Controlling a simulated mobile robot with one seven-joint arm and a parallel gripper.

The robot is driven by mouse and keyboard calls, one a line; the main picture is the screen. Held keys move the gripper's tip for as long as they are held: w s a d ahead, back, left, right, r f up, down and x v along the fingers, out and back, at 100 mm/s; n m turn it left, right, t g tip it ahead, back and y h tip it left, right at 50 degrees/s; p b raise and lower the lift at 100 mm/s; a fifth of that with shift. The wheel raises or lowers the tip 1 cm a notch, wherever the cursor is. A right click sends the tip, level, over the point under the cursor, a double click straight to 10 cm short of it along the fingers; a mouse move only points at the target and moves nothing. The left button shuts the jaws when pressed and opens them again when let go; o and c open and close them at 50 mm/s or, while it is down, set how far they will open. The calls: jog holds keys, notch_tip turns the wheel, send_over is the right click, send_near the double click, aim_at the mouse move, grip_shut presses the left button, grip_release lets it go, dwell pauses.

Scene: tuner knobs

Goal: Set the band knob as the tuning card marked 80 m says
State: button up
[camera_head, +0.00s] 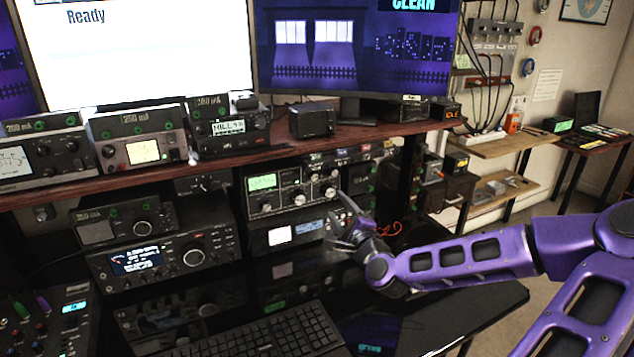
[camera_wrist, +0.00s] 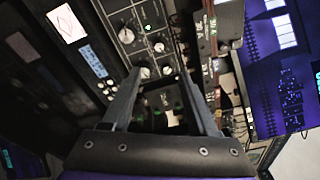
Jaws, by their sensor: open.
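The tuner (camera_head: 287,181) is a dark-faced unit under the wooden shelf, with a lit green display and several pale round knobs. I cannot tell which knob is the band knob; the labels are too small to read. My gripper (camera_head: 336,222) is open and empty at the tuner's lower right side. In the wrist view, my gripper (camera_wrist: 160,72) has its two fingers spread. A left pale knob (camera_wrist: 145,73) and a right pale knob (camera_wrist: 167,70) show between the fingertips, apparently apart from them. The knobs' pointer settings are unclear. No card marked 80 m can be read.
A radio with a lit display (camera_head: 310,227) sits just below the tuner. Other radios (camera_head: 165,258) stand to the left, and a keyboard (camera_head: 265,335) lies on the black desk. The wooden shelf (camera_head: 385,130) overhangs the tuner. Open room lies right of the desk.

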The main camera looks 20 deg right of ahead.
aim_at(314, 177)
jog(key=w, duration=1)
jog(key=w+d+b, duration=0.1)
jog(key=w, duration=0.4)
jog(key=shift+w, duration=0.3)
grip_shut()
